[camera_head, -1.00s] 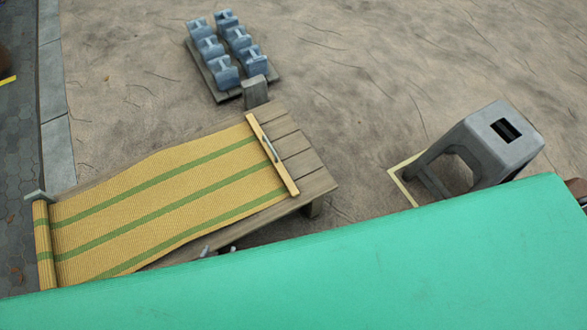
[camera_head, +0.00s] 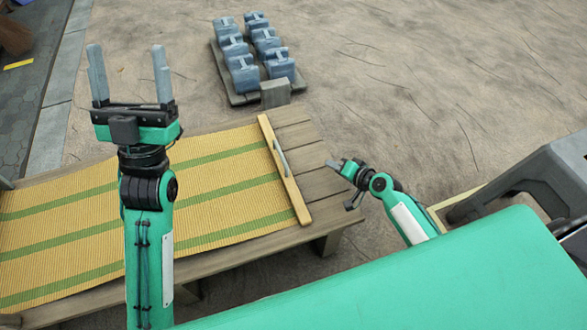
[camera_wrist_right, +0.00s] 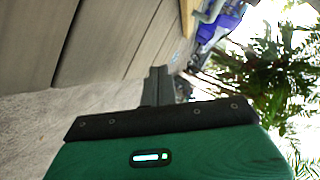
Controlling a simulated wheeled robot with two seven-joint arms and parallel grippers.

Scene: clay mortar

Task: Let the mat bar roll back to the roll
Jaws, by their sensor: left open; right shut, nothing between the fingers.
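The yellow mat with green stripes (camera_head: 215,165) lies unrolled over a wooden bench (camera_head: 325,185). The mat bar (camera_head: 285,170), a pale wooden strip with a grey handle (camera_head: 281,157), lies across the mat's right end; it also shows in the right wrist view (camera_wrist_right: 187,14). The roll is out of view beyond the left edge. My left gripper (camera_head: 129,58) is open and empty, fingers up, in front of the mat's far edge in the picture. My right gripper (camera_head: 335,163) is shut and empty, right of the bar near the bench's right end and apart from the handle.
A board with several blue-grey blocks (camera_head: 241,75) lies on the ground beyond the bench. A grey stool (camera_head: 545,180) stands at the right. A green surface (camera_head: 420,285) covers the lower right. Open ground lies at the upper right.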

